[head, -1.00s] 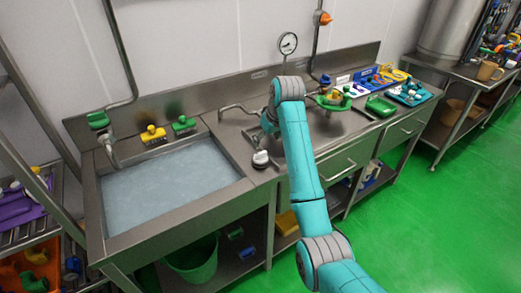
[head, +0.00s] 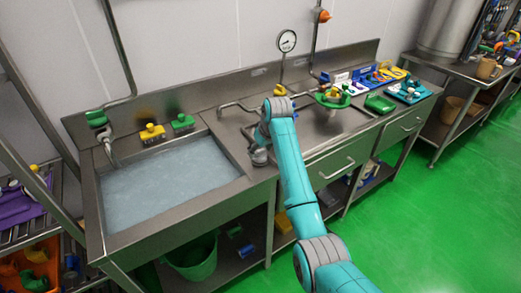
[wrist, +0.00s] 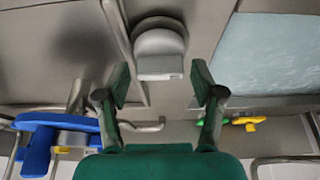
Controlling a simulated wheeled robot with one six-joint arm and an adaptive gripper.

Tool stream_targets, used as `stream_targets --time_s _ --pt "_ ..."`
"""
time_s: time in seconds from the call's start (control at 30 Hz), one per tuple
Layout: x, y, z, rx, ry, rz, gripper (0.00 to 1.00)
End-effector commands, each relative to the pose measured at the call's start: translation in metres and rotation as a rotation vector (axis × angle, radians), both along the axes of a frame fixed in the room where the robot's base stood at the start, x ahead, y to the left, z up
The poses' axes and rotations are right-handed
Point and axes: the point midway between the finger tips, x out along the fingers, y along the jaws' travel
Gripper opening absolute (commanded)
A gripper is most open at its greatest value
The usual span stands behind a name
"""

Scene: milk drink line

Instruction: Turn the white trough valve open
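The trough valve shows in the wrist view as a pale grey-white rounded knob (wrist: 160,45) on the steel counter. It lies ahead of my gripper (wrist: 160,82), centred between the two green fingers. The fingers are spread wide with a gap on each side of the knob, and nothing is held. I cannot tell how far the knob is turned.
The water-filled trough (head: 108,222) is left of my wrist. A bent spout (head: 238,106) is behind my arm. A green-rimmed item (head: 332,98) stands on the drainboard to the right. A blue object (wrist: 38,145) shows in the wrist view.

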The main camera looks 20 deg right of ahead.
Motion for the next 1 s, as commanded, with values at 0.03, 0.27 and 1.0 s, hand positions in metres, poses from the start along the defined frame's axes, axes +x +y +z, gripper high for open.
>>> stream_targets --time_s 0.03,0.27,1.0 --pt "0.0 0.0 0.0 0.0 0.0 0.0 0.47" --pt "0.0 0.0 0.0001 0.0 0.0 0.0 0.15" --pt "0.0012 -0.0022 0.0003 0.002 0.001 0.393 0.15"
